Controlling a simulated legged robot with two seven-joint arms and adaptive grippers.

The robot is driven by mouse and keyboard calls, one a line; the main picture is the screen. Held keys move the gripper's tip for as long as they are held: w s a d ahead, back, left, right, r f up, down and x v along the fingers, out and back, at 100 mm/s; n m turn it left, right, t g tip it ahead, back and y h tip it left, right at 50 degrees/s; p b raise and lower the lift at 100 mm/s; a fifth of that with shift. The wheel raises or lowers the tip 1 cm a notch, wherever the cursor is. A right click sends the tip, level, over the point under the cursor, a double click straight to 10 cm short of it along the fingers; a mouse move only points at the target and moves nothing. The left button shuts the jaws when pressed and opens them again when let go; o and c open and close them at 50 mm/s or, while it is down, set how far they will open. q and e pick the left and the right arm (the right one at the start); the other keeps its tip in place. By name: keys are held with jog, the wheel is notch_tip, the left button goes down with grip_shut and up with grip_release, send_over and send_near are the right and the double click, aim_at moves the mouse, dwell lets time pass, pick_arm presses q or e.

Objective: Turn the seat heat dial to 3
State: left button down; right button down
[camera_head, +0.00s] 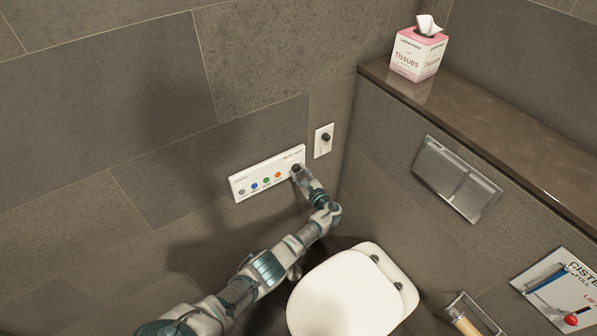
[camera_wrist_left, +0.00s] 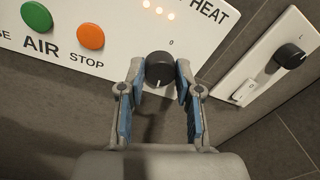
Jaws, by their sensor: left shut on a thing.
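The white control panel (camera_head: 262,174) is on the tiled wall, with a row of coloured buttons and a black seat heat dial (camera_head: 296,168) at its right end. In the left wrist view the dial (camera_wrist_left: 159,69) sits below the word HEAT, a printed 0 and a few small lit orange lights (camera_wrist_left: 159,11). My left gripper (camera_head: 299,172) reaches the panel from below. In the wrist view its blue-padded fingers (camera_wrist_left: 159,82) are shut on the dial from both sides. My right gripper is not in view.
A second white plate (camera_head: 323,141) with a black knob (camera_wrist_left: 290,56) is just right of the panel. The green (camera_wrist_left: 36,16) and orange (camera_wrist_left: 90,36) buttons are left of the dial. A toilet (camera_head: 348,294) stands below, and a ledge with a tissue box (camera_head: 417,55) is at right.

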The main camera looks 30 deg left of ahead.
pick_arm(q)
jog(key=shift+m+p, duration=0.5)
jog(key=shift+m, duration=0.9)
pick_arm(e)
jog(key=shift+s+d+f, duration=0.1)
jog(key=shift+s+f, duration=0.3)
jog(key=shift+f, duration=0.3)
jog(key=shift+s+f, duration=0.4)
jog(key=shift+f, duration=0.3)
pick_arm(q)
jog(key=c, duration=0.8)
grip_release()
jog(key=shift+w+f, duration=0.1)
jog(key=shift+c, duration=0.2)
jog(key=shift+o, duration=0.3)
jog(key=shift+w+f, duration=0.1)
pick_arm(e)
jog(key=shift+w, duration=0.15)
pick_arm(q)
jog(key=shift+s+d, duration=0.25)
jog(key=v, duration=1.1)
jog(key=shift+d, duration=0.25)
